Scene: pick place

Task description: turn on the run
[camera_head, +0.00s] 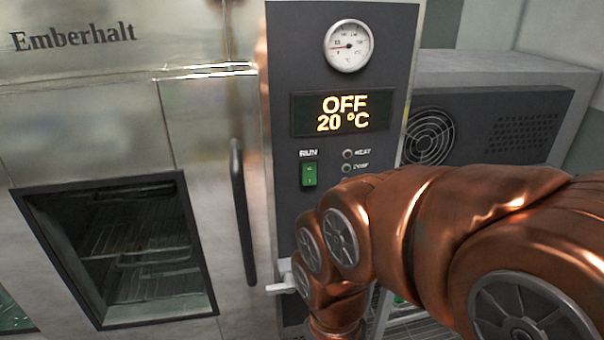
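The run switch (310,174) is a small green rocker on the dark control panel, under a label that reads RUN. The display (343,112) above it reads OFF and 20 °C. My copper-coloured arm reaches in from the right and bends down in front of the lower panel. A small pale part shows at the lower left of the arm, beside the panel's lower edge; I cannot tell whether it is part of my gripper. The gripper's fingers cannot be made out, and the arm hides the lower panel.
The steel Emberhalt oven (110,110) has a door with a window and a dark vertical handle (243,212) left of the panel. A round gauge (348,45) sits above the display. Indicator lights (347,154) sit right of the switch. A grey unit with a fan (430,135) stands right.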

